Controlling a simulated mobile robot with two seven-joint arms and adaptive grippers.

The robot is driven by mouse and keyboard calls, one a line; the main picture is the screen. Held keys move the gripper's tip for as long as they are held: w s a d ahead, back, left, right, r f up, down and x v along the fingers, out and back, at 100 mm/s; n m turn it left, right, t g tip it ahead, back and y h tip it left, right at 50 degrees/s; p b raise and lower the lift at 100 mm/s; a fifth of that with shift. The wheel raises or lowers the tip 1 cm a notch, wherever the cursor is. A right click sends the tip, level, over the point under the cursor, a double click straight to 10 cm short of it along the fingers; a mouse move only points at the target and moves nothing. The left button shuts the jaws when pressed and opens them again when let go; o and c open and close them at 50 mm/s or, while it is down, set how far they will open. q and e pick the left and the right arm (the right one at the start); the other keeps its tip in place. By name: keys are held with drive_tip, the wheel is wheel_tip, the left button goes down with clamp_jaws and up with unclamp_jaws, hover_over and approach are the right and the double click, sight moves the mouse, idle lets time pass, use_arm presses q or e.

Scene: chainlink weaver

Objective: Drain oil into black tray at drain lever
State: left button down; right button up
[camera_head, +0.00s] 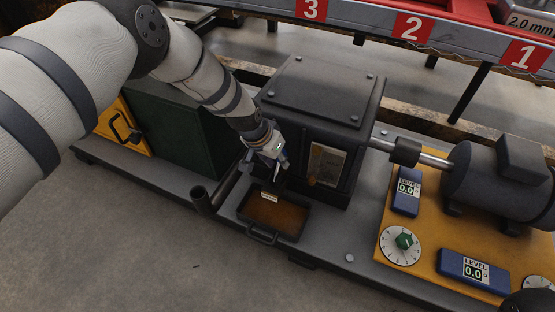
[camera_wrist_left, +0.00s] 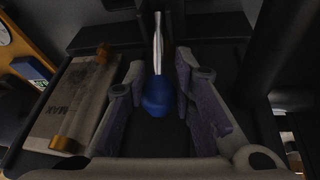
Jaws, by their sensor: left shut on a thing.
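The black tray (camera_head: 302,224) sits at the foot of the dark gearbox housing, with brown oil in it and a handle at its front. My left gripper (camera_head: 277,172) reaches down from above against the housing's lower front, just over the tray's back edge. In the left wrist view the drain lever's blue knob (camera_wrist_left: 158,97) with its silver shaft (camera_wrist_left: 158,45) lies between the fingers of my left gripper (camera_wrist_left: 160,108), which is shut on it. In the head view the gripper hides the lever. A small pale tag (camera_head: 270,197) shows at the tray's back.
A sight gauge (camera_head: 325,164) is on the housing's front, right of the gripper; its plate (camera_wrist_left: 75,100) also shows in the wrist view. A motor (camera_head: 500,178) and yellow panel (camera_head: 430,225) are at right. The front floor is clear.

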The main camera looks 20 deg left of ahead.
use_arm(q)
drive_tip(key=shift+d, duration=0.15)
idle(0.3)
drive_tip(key=c, duration=1.3)
unclamp_jaws()
drive_tip(key=shift+w, duration=0.1)
